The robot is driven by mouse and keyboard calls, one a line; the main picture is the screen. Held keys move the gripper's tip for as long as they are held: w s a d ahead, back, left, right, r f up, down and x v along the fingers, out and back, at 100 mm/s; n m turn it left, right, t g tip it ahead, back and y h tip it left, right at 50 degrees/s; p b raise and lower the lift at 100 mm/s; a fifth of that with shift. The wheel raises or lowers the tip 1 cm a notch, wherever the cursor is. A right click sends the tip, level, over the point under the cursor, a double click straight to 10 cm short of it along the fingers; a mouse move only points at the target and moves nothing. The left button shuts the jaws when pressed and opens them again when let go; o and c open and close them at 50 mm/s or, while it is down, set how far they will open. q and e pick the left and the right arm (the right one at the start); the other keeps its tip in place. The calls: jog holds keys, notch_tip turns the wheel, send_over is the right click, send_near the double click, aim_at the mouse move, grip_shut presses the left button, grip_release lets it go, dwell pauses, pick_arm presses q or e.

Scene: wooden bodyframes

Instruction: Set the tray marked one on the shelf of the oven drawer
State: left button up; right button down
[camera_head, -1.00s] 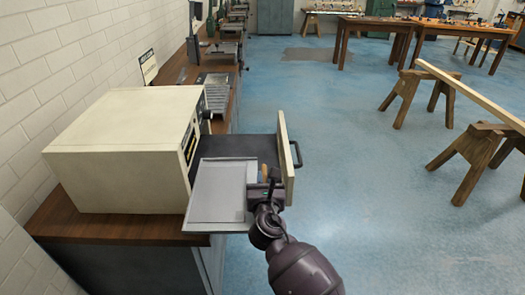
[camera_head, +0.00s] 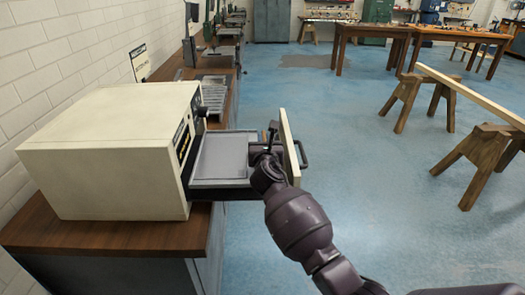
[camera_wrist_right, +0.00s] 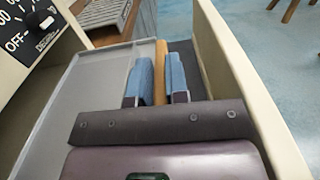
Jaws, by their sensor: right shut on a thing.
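The grey tray (camera_head: 222,155) is over the open oven drawer (camera_head: 224,195), between the oven (camera_head: 120,150) and the drawer's upright front panel (camera_head: 289,145). It looks level and sits low; I cannot tell whether it touches the shelf. In the right wrist view the tray (camera_wrist_right: 85,85) lies left of my fingers. My right gripper (camera_head: 266,146) is at the tray's right side, close to the front panel. Its blue fingers (camera_wrist_right: 158,82) are shut on the tray's wooden handle (camera_wrist_right: 160,62). No number mark on the tray is readable. My left gripper is not in view.
The drawer's front panel (camera_wrist_right: 250,85) rises close on the right of my gripper. The oven stands on a wooden counter (camera_head: 110,238) along the white wall. Sawhorses (camera_head: 480,160) with a beam stand at right; the blue floor between is clear.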

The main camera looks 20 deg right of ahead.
jog(key=shift+w+d+f, duration=0.15)
jog(key=shift+w, duration=0.5)
jog(key=shift+w+d+r+b, duration=0.15)
jog(key=shift+w+r+b, duration=0.1)
jog(key=shift+w+b, duration=0.2)
notch_tip(320, 180, down, 3)
jog(key=shift+f+b, duration=0.2)
jog(key=shift+b, duration=0.8)
jog(key=shift+f, duration=0.3)
jog(key=shift+b, duration=0.3)
jog(key=shift+r, duration=0.3)
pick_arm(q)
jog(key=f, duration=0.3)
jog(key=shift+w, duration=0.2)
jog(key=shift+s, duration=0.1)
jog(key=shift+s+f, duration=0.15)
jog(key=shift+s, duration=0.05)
pick_arm(e)
jog(key=c, duration=1.1)
grip_release()
jog(key=shift+f, duration=0.2)
